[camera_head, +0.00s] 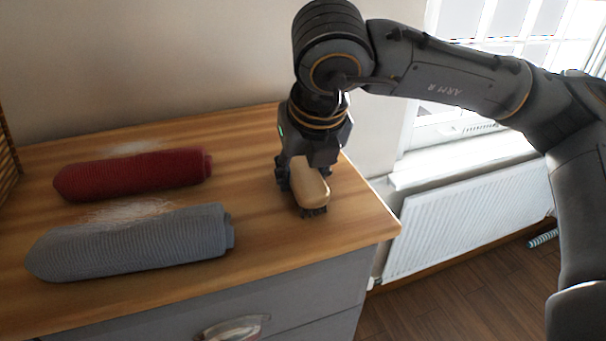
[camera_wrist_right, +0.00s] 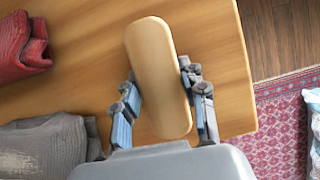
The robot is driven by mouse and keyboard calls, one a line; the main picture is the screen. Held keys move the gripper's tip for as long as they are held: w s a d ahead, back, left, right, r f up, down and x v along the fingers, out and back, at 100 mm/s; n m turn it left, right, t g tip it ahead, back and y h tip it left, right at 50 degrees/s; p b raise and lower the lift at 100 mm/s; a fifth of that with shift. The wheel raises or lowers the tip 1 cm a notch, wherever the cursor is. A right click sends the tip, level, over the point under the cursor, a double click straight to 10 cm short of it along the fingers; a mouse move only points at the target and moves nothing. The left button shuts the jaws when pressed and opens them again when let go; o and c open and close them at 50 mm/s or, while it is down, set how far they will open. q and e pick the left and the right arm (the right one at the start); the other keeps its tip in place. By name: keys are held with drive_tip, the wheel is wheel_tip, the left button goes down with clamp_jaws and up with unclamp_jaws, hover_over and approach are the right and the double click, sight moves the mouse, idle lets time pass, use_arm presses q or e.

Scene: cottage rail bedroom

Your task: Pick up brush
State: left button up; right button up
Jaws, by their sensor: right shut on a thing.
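The brush (camera_head: 312,185) has a pale wooden back and dark bristles facing down. It is at the right end of the wooden dresser top (camera_head: 262,232). My right gripper (camera_head: 305,188) comes down from above and is shut on it. In the right wrist view the brush (camera_wrist_right: 158,75) lies lengthwise between the two fingers (camera_wrist_right: 160,100), which press on its long sides. I cannot tell whether the bristles touch the wood. My left gripper is not in view.
A rolled red knitted item (camera_head: 135,174) and a rolled grey one (camera_head: 135,246) lie on the dresser's left part. Pale fuzz lies beside them. The dresser's right edge is close to the brush. A white radiator (camera_head: 465,225) stands under the window at right.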

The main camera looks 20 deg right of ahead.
drive_tip(key=shift+r+b, duration=0.6)
drive_tip(key=shift+r, duration=0.05)
drive_tip(key=shift+r+b, duration=0.6)
drive_tip(key=shift+r, duration=0.2)
drive_tip(key=s+r, duration=0.1)
drive_tip(key=r, duration=0.1)
drive_tip(key=s+d+r+b, duration=0.1)
drive_tip(key=s+r, duration=0.1)
drive_tip(key=s+r+b, duration=0.1)
drive_tip(key=s+r, duration=0.1)
drive_tip(key=shift+d, duration=0.3)
drive_tip(key=s+d+r, duration=0.3)
drive_tip(key=s+r, duration=0.1)
drive_tip(key=s, duration=0.4)
drive_tip(key=shift+s+b, duration=0.15)
drive_tip(key=shift+b, duration=0.25)
